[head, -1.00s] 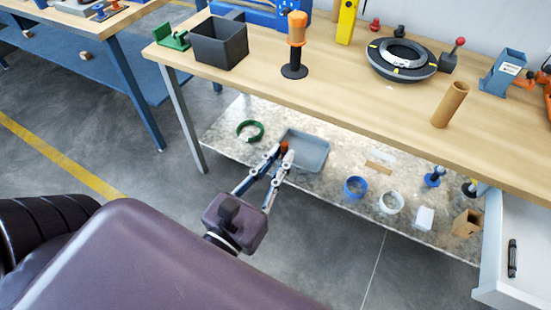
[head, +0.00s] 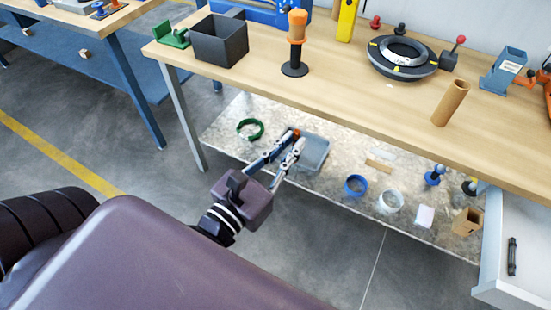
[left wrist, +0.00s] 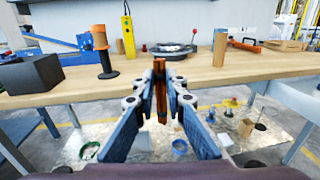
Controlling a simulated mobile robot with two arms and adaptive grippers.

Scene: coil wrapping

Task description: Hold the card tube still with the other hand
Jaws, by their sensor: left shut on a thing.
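The card tube (head: 450,103) is a plain brown cylinder standing upright on the right part of the wooden bench top. It also shows in the left wrist view (left wrist: 219,49), right of my fingers. My left gripper (head: 297,140) is in front of the bench, apart from the tube and well to its left in the head view. Its fingers (left wrist: 163,85) are shut on a slim orange-brown piece (left wrist: 161,92), held upright in the left wrist view. The fingers partly hide this piece. My right gripper is not in view.
On the bench top (head: 370,95) are a dark bin (head: 219,42), an orange-topped post (head: 296,45) and a black ring fixture (head: 402,60). The lower shelf holds a grey tray (head: 315,152) and rolls of tape. An open drawer (head: 515,255) juts out at right.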

